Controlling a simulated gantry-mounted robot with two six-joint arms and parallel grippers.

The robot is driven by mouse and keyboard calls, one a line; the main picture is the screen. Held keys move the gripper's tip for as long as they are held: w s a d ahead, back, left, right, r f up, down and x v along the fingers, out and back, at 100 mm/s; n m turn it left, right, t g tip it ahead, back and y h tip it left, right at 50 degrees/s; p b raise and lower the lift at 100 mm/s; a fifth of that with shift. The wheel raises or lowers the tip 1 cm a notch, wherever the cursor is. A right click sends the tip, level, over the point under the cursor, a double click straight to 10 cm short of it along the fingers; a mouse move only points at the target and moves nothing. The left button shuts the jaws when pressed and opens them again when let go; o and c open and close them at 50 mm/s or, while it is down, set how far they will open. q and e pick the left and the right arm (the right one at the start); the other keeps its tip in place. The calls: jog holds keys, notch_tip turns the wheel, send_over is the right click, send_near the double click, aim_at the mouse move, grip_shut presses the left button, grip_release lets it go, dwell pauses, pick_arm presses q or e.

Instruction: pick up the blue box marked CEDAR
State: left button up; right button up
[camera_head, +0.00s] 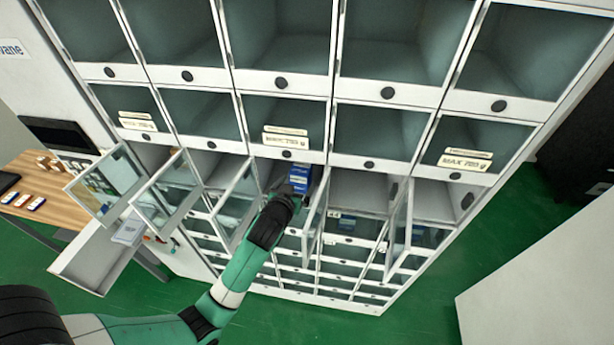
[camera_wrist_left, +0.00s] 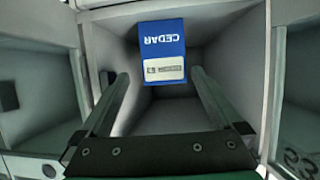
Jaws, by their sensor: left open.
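The blue box marked CEDAR (camera_wrist_left: 163,48) is inside an open compartment, seen upside down in the left wrist view, with a white label on its face. In the head view the blue box (camera_head: 299,178) shows at the mouth of a middle compartment. My left gripper (camera_wrist_left: 158,85) is open, with one finger to each side of the box's lower part in the picture. I cannot tell whether the fingers touch it. In the head view the left gripper (camera_head: 290,192) is at that compartment, partly hidden by its own wrist. The right gripper is not in view.
Several clear-panelled doors stand open in this row, with one door (camera_head: 316,212) just right of my arm and another (camera_head: 236,206) to its left. Cream boxes marked MAX (camera_head: 286,140) sit in the row above. A wooden table (camera_head: 50,205) stands at left.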

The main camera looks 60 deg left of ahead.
aim_at(300, 180)
pick_arm(q)
jog(key=b+x, duration=0.3)
jog(key=x, duration=0.1)
jog(key=shift+w+a+f, duration=0.1)
jog(key=shift+a+f, duration=0.15)
jog(key=shift+f, duration=0.05)
jog(key=shift+w+a+r, duration=0.1)
jog(key=shift+w+a+f+b, duration=0.45)
jog(key=shift+a+f+b, duration=0.1)
jog(key=shift+a+b, duration=0.25)
jog(key=shift+x, duration=1.55)
jog(key=shift+c, duration=0.2)
jog(key=shift+r, duration=0.1)
jog(key=c, duration=1.4)
jog(key=shift+o, duration=0.2)
